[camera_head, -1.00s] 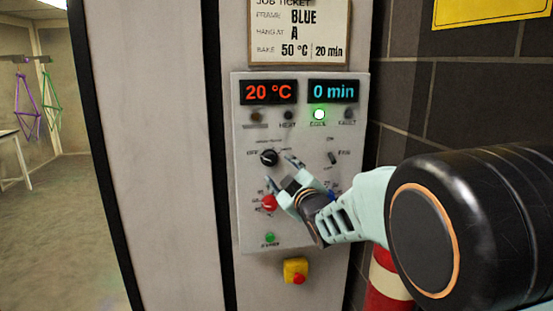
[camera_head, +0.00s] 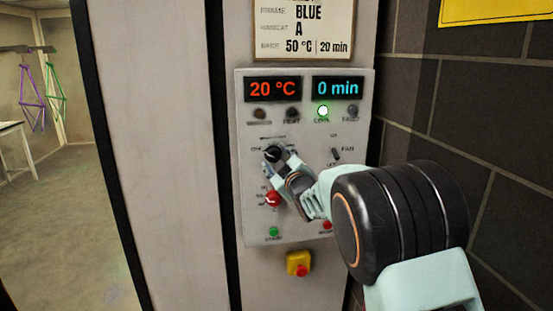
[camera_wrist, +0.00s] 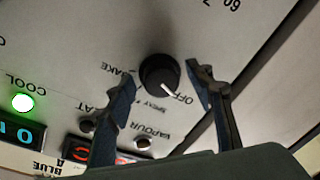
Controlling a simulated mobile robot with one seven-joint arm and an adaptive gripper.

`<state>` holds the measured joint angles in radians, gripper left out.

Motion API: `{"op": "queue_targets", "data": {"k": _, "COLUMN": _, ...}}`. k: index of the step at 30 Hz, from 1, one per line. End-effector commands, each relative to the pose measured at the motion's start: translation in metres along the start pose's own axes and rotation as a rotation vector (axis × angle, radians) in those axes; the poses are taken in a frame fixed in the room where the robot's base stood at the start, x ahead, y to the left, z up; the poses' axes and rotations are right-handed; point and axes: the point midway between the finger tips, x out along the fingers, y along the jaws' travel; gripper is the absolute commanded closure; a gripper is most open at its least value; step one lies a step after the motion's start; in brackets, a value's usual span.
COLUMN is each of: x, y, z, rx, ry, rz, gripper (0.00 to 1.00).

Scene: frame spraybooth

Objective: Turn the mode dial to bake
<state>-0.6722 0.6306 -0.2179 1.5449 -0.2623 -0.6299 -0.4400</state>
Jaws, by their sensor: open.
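The mode dial (camera_head: 272,154) is a round black knob on the grey control panel (camera_head: 244,215). In the wrist view the dial (camera_wrist: 158,72) has a white pointer line aimed toward the OFF label; the BAKE label (camera_wrist: 122,74) is on the other side of it. My gripper (camera_wrist: 164,80) is open, with one dark finger on each side of the dial and a visible gap to both. In the head view my gripper (camera_head: 280,168) is at the dial's lower right, fingers toward it. Whether the tips reach the knob's depth cannot be told.
A red knob (camera_head: 272,200) sits just below my gripper. A fan switch (camera_head: 336,154), a green button (camera_head: 273,232) and a yellow-and-red stop button (camera_head: 299,264) are nearby. The displays show 20 °C and 0 min; the COOL lamp (camera_head: 322,111) is lit green.

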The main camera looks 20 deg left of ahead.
Motion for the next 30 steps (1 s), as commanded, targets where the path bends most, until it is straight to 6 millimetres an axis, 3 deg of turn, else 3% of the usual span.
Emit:
{"op": "queue_targets", "data": {"k": 2, "x": -0.0001, "y": 0.0001, "z": 0.0, "rx": 0.0, "ry": 0.0, "rz": 0.0, "gripper": 0.57}}
{"op": "queue_targets", "data": {"k": 12, "x": -0.0003, "y": 0.0002, "z": -0.0001, "rx": 0.0, "ry": 0.0, "rz": 0.0, "gripper": 0.93}}
{"op": "queue_targets", "data": {"k": 22, "x": -0.0004, "y": -0.001, "z": 0.0026, "rx": 0.05, "ry": 0.003, "rz": 0.005, "gripper": 0.93}}
{"op": "queue_targets", "data": {"k": 30, "x": -0.0005, "y": -0.0036, "z": 0.0055, "rx": 0.226, "ry": 0.018, "rz": 0.019, "gripper": 0.93}}
